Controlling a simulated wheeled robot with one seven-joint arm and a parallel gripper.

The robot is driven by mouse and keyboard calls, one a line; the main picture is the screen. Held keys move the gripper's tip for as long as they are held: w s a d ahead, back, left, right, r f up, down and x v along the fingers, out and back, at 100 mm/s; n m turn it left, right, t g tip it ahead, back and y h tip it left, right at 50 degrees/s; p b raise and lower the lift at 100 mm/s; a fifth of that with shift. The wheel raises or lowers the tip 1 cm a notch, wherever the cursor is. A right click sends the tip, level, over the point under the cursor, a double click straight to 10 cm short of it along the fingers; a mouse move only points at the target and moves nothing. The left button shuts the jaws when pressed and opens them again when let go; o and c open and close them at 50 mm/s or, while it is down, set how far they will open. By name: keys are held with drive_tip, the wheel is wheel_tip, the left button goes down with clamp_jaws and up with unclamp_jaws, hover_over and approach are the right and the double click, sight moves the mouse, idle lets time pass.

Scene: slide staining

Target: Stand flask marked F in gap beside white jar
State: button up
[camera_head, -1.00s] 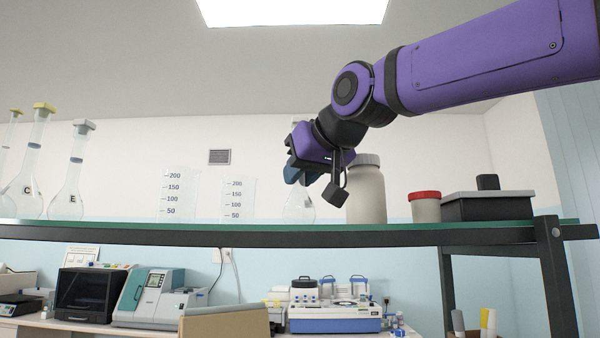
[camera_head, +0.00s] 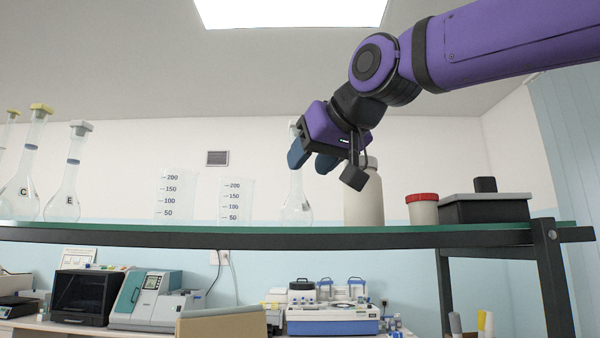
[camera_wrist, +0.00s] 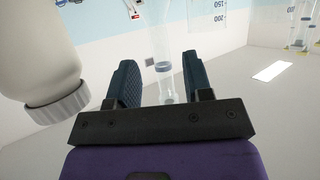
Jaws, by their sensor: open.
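A clear flask (camera_head: 297,208) stands upright on the green shelf (camera_head: 270,226), just left of the white jar (camera_head: 364,200) and apart from it. No letter is readable on it. My gripper (camera_head: 312,160) is open in front of the flask's upper neck, with nothing clamped. In the wrist view the flask's neck (camera_wrist: 162,68) shows between the two spread fingers (camera_wrist: 160,85), and the jar (camera_wrist: 45,50) is at the left. Part of the flask's neck is hidden behind my gripper in the head view.
Two graduated beakers (camera_head: 175,196) (camera_head: 236,202) stand left of the flask. Flasks marked C (camera_head: 22,190) and E (camera_head: 66,195) are at the far left. A red-lidded jar (camera_head: 423,210) and a black box (camera_head: 485,208) stand right of the white jar.

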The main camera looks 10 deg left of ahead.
drive_tip(key=v, duration=0.7)
drive_tip(key=shift+s+d, duration=0.2)
drive_tip(key=shift+r, duration=0.1)
